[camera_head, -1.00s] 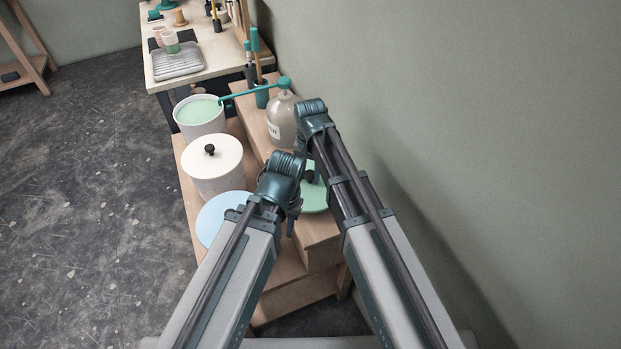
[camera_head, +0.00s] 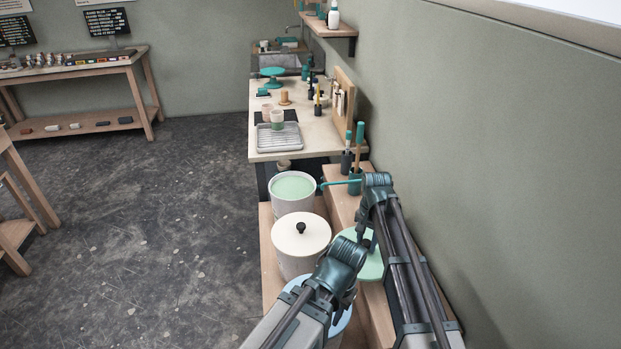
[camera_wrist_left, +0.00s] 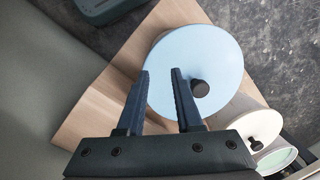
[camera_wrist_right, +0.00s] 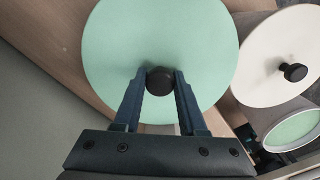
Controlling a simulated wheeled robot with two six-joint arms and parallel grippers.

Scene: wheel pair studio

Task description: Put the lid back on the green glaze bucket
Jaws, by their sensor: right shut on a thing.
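The green glaze bucket (camera_head: 293,190) stands open on the low wooden stand, pale green glaze showing inside. It also shows at the right of the right wrist view (camera_wrist_right: 292,130). The round green lid (camera_wrist_right: 150,35) has a black knob (camera_wrist_right: 160,82), and my right gripper (camera_wrist_right: 160,80) is shut on that knob. In the head view the lid (camera_head: 374,268) is partly hidden by my right arm; I cannot tell whether it touches the step. My left gripper (camera_wrist_left: 160,73) is open and empty over the blue lid (camera_wrist_left: 205,60), beside its black knob (camera_wrist_left: 199,88).
A white-lidded bucket (camera_head: 300,250) stands between the open bucket and the blue-lidded one. The wall (camera_head: 500,180) is close on the right; the floor at left (camera_head: 170,220) is clear.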

